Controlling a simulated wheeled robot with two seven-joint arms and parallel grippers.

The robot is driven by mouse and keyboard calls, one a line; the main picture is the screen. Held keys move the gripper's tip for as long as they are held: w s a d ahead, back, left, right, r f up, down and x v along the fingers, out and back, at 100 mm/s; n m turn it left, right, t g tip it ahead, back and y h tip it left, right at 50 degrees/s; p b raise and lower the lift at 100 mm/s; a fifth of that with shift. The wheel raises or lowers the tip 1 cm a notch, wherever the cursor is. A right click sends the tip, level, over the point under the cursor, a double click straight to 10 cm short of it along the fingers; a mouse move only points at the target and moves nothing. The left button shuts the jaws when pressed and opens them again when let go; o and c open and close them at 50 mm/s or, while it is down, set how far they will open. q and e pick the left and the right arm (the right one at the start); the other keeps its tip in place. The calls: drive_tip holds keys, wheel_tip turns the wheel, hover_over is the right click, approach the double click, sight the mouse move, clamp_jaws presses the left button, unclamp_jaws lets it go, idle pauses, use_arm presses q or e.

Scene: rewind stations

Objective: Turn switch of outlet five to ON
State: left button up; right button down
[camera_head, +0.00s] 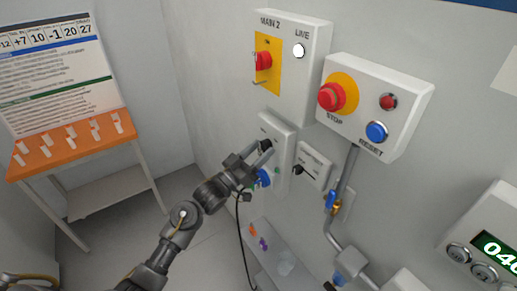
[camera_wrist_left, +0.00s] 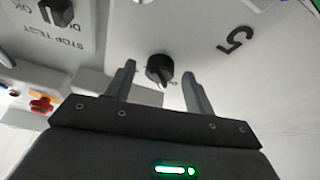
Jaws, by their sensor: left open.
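The outlet box marked 5 (camera_wrist_left: 215,75) fills most of the left wrist view, its label upside down. Its black rotary switch (camera_wrist_left: 160,67) has a pointer on its face; the small marks beside it are too small to read. My left gripper (camera_wrist_left: 159,74) is open, with one finger on each side of the switch and a gap to both. In the head view my left gripper (camera_head: 257,153) reaches the white outlet box (camera_head: 279,133) below the MAIN 2 panel and partly hides it. My right gripper is not in view.
The MAIN 2 panel (camera_head: 296,82) and the STOP/RESET box (camera_head: 393,108) stand out from the wall above. A smaller box with a black knob (camera_head: 313,167) is close right of the outlet, beside a grey pipe (camera_head: 346,178). An orange-topped table (camera_head: 78,147) stands left.

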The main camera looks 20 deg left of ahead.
use_arm(q)
drive_tip(key=shift+c, duration=0.4)
